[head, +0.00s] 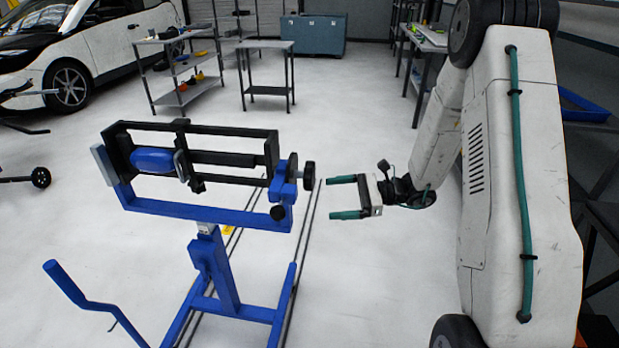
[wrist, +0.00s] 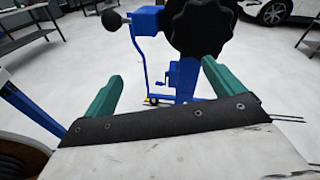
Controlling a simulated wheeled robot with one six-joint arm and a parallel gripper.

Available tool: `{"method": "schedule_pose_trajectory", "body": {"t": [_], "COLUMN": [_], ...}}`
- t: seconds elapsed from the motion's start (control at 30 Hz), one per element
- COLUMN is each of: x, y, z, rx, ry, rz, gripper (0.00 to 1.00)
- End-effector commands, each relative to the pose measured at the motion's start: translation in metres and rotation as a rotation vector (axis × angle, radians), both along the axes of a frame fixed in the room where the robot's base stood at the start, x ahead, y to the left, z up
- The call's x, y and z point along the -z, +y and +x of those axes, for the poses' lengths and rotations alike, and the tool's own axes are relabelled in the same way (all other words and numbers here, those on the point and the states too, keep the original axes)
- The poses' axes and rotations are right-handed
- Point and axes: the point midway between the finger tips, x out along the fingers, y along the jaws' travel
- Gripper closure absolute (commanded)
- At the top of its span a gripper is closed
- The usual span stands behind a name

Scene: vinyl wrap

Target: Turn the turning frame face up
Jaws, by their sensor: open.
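The turning frame (head: 215,130) is a black rectangular frame on a blue stand (head: 222,275), with a blue part (head: 152,160) clamped inside it. A black knob (head: 309,174) sits at the right end of its axle, beside a blue bracket with a small black ball handle (head: 278,212). My gripper (head: 344,197) is open and empty, just right of the knob and apart from it. In the wrist view the dark lobed knob (wrist: 201,25) shows ahead, above and between the green fingers of my gripper (wrist: 160,85). Which face of the frame is up I cannot tell.
A blue crank-shaped bar (head: 90,300) stands at the front left. Dark rails (head: 305,230) run along the floor by the stand. A car (head: 75,55), a shelf cart (head: 180,75) and a small table (head: 266,60) stand behind. The pale floor between is clear.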

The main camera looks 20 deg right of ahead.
Motion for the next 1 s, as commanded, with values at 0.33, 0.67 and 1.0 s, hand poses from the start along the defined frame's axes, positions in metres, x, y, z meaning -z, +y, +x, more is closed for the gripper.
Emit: {"method": "schedule_pose_trajectory", "body": {"t": [0.33,0.67,1.0], "x": [-0.022,-0.022,-0.022], "y": [-0.010,0.035,0.050], "z": [0.047,0.072,0.081], "rx": [0.170,0.167,0.169], "ry": [-0.043,-0.042,-0.042], "rz": [0.107,0.106,0.105], "gripper": [0.07,0.07,0.07]}}
